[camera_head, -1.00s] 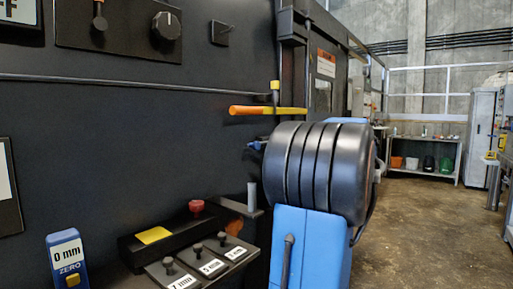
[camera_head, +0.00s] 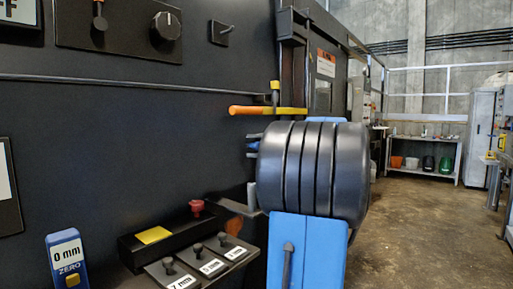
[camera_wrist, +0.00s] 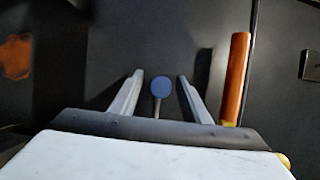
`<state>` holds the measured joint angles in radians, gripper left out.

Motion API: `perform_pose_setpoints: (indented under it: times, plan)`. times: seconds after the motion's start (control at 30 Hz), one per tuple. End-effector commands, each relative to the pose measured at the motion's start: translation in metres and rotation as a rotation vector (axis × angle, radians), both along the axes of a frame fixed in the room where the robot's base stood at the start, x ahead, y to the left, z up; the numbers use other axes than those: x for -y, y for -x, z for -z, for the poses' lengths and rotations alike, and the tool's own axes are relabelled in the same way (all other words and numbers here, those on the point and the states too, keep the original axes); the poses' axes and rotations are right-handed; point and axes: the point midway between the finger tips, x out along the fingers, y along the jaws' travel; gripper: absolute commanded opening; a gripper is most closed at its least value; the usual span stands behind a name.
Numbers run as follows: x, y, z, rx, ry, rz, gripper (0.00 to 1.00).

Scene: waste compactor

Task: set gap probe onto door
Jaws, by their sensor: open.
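A blue round-headed piece on a thin grey stem, possibly the gap probe, shows in the wrist view (camera_wrist: 162,88) between my gripper's two fingers. The fingers are apart, with a visible space on each side of it. The dark door or panel surface (camera_wrist: 150,35) lies behind it; I cannot tell whether the piece touches it. In the head view my gripper (camera_head: 254,146) is small at the dark panel, below the orange-and-yellow handle, and mostly hidden by my arm. The orange handle (camera_wrist: 236,75) is just right of the fingers in the wrist view.
A blue gauge (camera_head: 67,262) reading "0 mm" stands at lower left. A black ledge holds a yellow pad (camera_head: 154,235) and red knob (camera_head: 197,207). Labelled knobbed blocks (camera_head: 205,265) sit in front. Open floor lies right.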

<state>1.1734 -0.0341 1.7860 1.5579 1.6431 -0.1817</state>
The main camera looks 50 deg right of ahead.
Motion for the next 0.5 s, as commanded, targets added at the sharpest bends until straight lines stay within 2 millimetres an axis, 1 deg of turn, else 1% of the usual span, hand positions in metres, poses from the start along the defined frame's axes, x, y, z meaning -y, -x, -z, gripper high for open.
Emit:
perform_pose_setpoints:
  times: [0.03,0.07,0.1,0.17,0.2,0.23,0.37,0.43,0.5]
  plan:
    - [0.000,0.000,0.000,0.000,0.000,0.000,0.43]
    - [0.000,0.000,0.000,0.000,0.000,0.000,0.38]
    - [0.000,0.000,0.000,0.000,0.000,0.000,0.28]
    - [0.000,0.000,0.000,0.000,0.000,0.000,0.14]
    - [0.000,0.000,0.000,0.000,0.000,0.000,0.04]
    - [0.000,0.000,0.000,0.000,0.000,0.000,0.00]
    - [0.001,0.000,0.000,0.000,0.000,0.000,0.00]
    - [0.005,0.000,0.001,0.000,-0.001,0.000,0.00]
    - [0.013,-0.001,0.000,0.000,0.000,0.001,0.00]
